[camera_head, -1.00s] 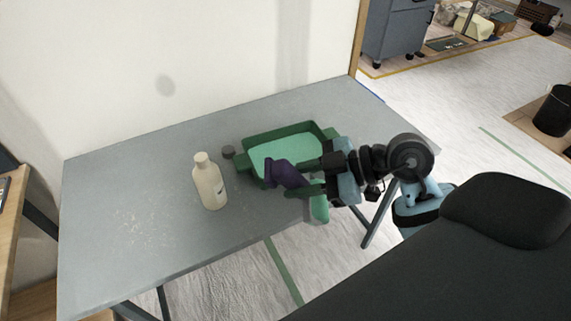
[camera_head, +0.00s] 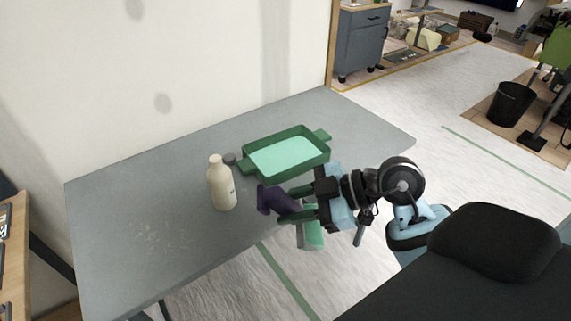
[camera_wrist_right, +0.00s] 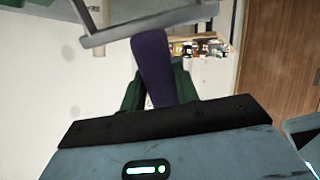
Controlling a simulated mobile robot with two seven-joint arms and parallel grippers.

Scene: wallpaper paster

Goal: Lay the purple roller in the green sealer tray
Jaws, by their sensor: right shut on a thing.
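The purple roller (camera_head: 279,201) is held in my right gripper (camera_head: 306,210), in front of the green sealer tray (camera_head: 305,169) in the head view. The roller's green handle (camera_head: 313,232) hangs below the gripper. The tray stands on the grey table, with pale green sealer (camera_head: 285,155) inside. The roller is apart from the tray, near the table's front edge. In the right wrist view, the purple roller (camera_wrist_right: 153,65) shows between the green fingers, which are shut on it; their tips are partly hidden. My left gripper is not in view.
A cream bottle (camera_head: 222,185) stands upright on the table (camera_head: 150,225), left of the roller. The table's left part and far right are clear.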

